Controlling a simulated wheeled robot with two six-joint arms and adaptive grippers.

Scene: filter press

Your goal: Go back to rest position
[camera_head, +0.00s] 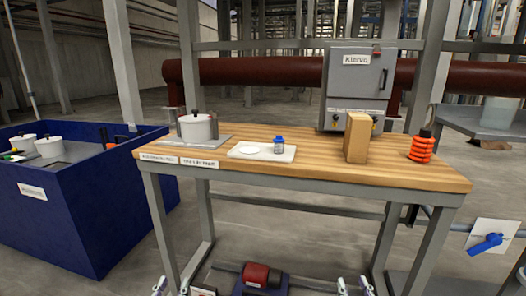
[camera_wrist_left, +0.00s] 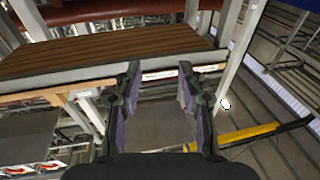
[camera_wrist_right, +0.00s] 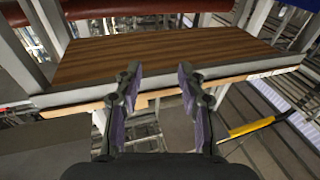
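My left gripper (camera_head: 172,287) shows only by its two fingertips at the bottom edge of the head view, low in front of the table. In the left wrist view its fingers (camera_wrist_left: 158,90) are apart with nothing between them. My right gripper (camera_head: 354,287) also shows by its fingertips at the bottom edge, further right. In the right wrist view its fingers (camera_wrist_right: 160,88) are apart and empty. Both grippers are clear of the wooden table (camera_head: 300,178), whose front edge lies beyond the fingers in both wrist views. The rest of both arms is hidden from the head view.
On the table stand a white lidded pot (camera_head: 197,128), a white board (camera_head: 245,152) with a blue-capped jar (camera_head: 279,146), a brown block (camera_head: 357,138), an orange ringed object (camera_head: 421,148) and a grey cabinet (camera_head: 358,88). A blue bin (camera_head: 95,215) stands left. A red motor (camera_head: 260,276) sits below.

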